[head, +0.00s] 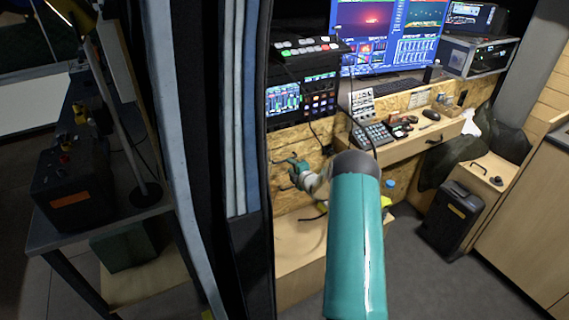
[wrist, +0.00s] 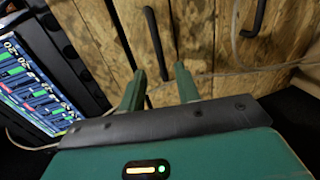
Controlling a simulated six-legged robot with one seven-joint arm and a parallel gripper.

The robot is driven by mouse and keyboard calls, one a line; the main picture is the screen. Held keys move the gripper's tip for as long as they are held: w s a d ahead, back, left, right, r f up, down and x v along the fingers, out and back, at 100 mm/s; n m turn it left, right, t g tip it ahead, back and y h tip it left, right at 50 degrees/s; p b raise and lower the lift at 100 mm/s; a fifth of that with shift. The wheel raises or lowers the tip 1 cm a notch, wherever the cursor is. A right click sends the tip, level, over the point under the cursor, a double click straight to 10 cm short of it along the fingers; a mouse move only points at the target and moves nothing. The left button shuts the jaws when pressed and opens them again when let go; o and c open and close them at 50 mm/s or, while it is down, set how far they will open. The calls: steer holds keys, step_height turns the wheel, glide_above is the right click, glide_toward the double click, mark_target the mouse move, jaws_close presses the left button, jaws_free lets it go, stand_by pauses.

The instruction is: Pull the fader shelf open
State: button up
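A wooden shelf (head: 400,152) juts out below the monitors in the head view, carrying a fader panel (head: 373,136) and small gear. A dark handle (head: 433,141) is on its front. My gripper (head: 296,165) is left of it, by the chipboard panels. In the wrist view my gripper (wrist: 160,72) is open, its two green fingers apart. A black bar handle (wrist: 154,42) on the chipboard runs down to the gap between the fingertips. I cannot tell whether it touches them, or whether this panel belongs to the fader shelf.
A second black handle (wrist: 254,18) and a cable (wrist: 236,40) are right of the fingers. A lit screen rack (head: 287,98) stands close above the gripper. A black case (head: 452,220) stands on the floor at right. The grey floor (head: 405,270) before the bench is clear.

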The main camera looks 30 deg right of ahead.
mark_target(284, 161)
steer(key=shift+x, duration=2.65)
steer(key=shift+a, duration=0.15)
jaws_close()
